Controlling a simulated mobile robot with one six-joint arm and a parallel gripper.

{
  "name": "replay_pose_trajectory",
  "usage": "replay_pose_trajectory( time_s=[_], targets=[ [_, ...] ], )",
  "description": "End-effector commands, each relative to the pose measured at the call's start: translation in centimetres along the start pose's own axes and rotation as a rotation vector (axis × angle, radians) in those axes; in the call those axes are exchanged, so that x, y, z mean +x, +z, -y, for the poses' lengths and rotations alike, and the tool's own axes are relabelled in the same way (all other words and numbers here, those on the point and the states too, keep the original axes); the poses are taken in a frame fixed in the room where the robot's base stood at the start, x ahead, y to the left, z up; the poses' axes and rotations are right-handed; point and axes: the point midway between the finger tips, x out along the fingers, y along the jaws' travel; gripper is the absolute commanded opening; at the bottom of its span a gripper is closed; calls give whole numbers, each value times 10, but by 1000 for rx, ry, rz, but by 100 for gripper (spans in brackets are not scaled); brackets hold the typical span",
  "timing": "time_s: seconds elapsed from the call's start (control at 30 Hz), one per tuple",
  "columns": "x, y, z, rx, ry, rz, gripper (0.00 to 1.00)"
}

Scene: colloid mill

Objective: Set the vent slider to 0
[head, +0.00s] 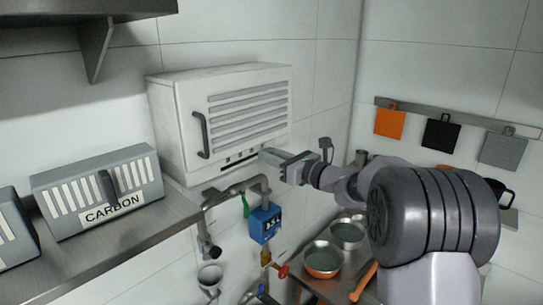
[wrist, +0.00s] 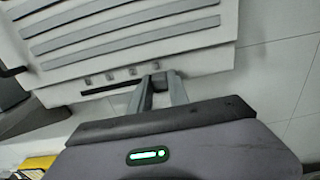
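The white vent cabinet (head: 178,130) hangs on the wall, with grey louvre slats and a dark handle. Its dark slider slot (head: 240,160) runs below the slats. In the wrist view the slot (wrist: 115,87) lies under a row of small grey marks. My gripper (head: 265,153) is at the right end of the slot. In the wrist view my gripper (wrist: 159,77) has its two fingers apart, tips at the cabinet's lower front. A small grey piece, perhaps the slider knob, shows between the tips; I cannot tell whether they touch it. No numbers are readable.
A grey box labelled CARBON (head: 100,190) stands on the metal shelf (head: 125,245) at left. A pipe (head: 240,188) and a blue meter (head: 265,223) are below the cabinet. Pans (head: 322,260) sit lower right. Boards hang from a rail (head: 460,118).

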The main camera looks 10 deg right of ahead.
Motion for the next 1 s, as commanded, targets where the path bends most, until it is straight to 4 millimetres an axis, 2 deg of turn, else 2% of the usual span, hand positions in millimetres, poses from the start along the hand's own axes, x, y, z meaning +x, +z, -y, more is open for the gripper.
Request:
replay_pose_trajectory(
  time_s=[0.03, 0.1, 1.0],
  targets=[
    [0, 0, 0, 0, 0, 0, 8],
    [0, 0, 0, 0, 0, 0, 0],
    [0, 0, 0, 0, 0, 0, 0]
  ],
)
